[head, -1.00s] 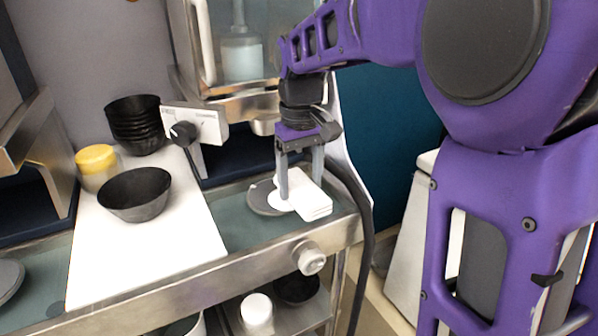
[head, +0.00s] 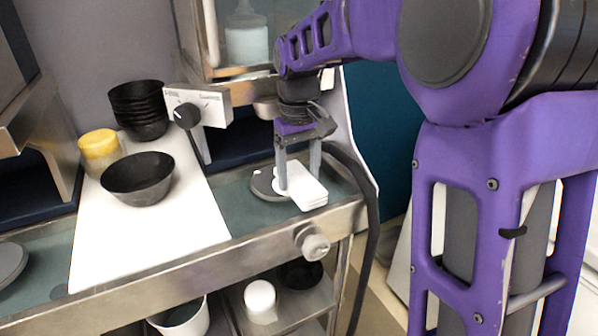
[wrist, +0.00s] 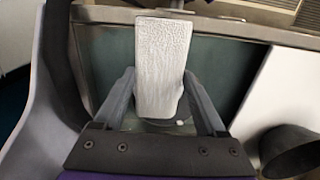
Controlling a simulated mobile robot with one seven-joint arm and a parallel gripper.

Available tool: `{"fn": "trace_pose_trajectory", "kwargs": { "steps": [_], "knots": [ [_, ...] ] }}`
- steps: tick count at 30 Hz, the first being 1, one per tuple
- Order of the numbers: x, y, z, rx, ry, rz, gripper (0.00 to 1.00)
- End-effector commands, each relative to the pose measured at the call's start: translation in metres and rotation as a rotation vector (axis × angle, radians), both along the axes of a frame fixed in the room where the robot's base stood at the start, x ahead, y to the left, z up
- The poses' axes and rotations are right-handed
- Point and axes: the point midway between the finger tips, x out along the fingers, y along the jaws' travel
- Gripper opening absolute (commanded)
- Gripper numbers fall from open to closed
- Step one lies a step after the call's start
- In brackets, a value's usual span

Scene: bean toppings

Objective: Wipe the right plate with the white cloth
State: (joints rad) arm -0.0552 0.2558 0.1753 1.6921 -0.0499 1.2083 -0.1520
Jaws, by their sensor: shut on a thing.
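The right plate (head: 264,187), round and dark grey, lies on the counter to the right of the white board. The white cloth (head: 307,190), a thick folded slab, is in my gripper (head: 298,178). The cloth overlaps the plate's right side and covers part of it; I cannot tell whether it presses on the plate. In the wrist view the cloth (wrist: 162,60) stands between the two fingers of my gripper (wrist: 160,100), which is shut on it. Only a sliver of the plate (wrist: 165,126) shows below the cloth there.
A white board (head: 140,235) holds a black bowl (head: 138,180), a stack of black bowls (head: 138,108) and a yellow-lidded jar (head: 100,150). Another grey plate (head: 10,265) lies far left. A metal rail with a knob (head: 312,242) edges the counter. A dark hose (head: 372,220) hangs at right.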

Motion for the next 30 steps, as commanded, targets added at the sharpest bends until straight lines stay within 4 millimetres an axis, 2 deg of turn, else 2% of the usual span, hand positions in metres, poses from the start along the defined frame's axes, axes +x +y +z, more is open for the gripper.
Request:
{"fn": "trace_pose_trajectory", "kwargs": {
  "steps": [30],
  "knots": [
    [0.0001,0.0000,-0.0081,0.000,-0.001,0.000,0.12]
  ]
}}
